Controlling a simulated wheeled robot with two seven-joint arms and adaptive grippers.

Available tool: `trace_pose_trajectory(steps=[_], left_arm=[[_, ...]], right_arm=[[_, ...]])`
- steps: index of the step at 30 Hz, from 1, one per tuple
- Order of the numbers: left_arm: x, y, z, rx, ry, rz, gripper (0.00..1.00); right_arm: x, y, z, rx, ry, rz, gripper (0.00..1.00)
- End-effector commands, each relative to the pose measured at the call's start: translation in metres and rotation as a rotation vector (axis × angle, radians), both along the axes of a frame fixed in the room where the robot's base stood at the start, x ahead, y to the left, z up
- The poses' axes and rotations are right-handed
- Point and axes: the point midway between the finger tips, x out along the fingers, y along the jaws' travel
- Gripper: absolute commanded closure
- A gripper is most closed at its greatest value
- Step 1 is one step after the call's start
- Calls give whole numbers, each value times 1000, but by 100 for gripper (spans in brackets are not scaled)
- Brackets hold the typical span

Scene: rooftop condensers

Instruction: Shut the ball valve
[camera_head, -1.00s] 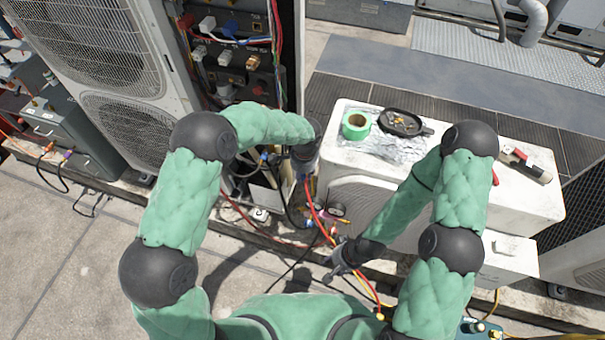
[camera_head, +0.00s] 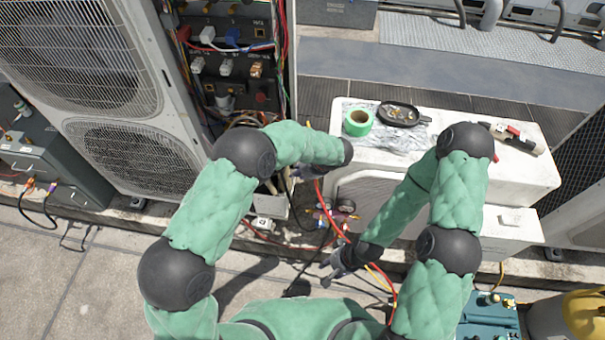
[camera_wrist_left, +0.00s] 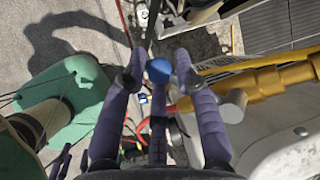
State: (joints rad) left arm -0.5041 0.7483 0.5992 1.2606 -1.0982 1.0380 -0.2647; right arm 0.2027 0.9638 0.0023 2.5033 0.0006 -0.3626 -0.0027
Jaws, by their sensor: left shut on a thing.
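The left wrist view shows a brass ball valve body and pipe (camera_wrist_left: 265,84) at the right, with a grey stub beside it. A blue knob-like handle end (camera_wrist_left: 158,70) lies between the purple-grey fingertips of my left gripper (camera_wrist_left: 159,72), which is shut on it. The handle's joint with the valve is hidden by the fingers. In the head view my left gripper (camera_head: 311,172) is small and partly hidden at the arm's end, by the pipes between the two units. My right gripper (camera_head: 328,274) is empty, with its fingers spread, low over the hoses.
A white unit (camera_head: 490,190) carries green tape (camera_head: 358,122), a black tray (camera_head: 402,114) and a tool (camera_head: 515,139). A tall condenser with an open electrical panel stands left (camera_head: 130,150). Red and yellow hoses run below my grippers. Clear paving lies at front left.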

Motion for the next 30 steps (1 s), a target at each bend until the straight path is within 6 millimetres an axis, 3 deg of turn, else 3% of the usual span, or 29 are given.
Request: trace_pose_trajectory(steps=[15, 30], left_arm=[[13, 15, 7, 313, -42, -364, 100], [23, 20, 15, 479, -67, -551, 100]], right_arm=[[0, 0, -10, 0, 0, 0, 60], [0, 0, -16, 0, 0, 0, 60]])
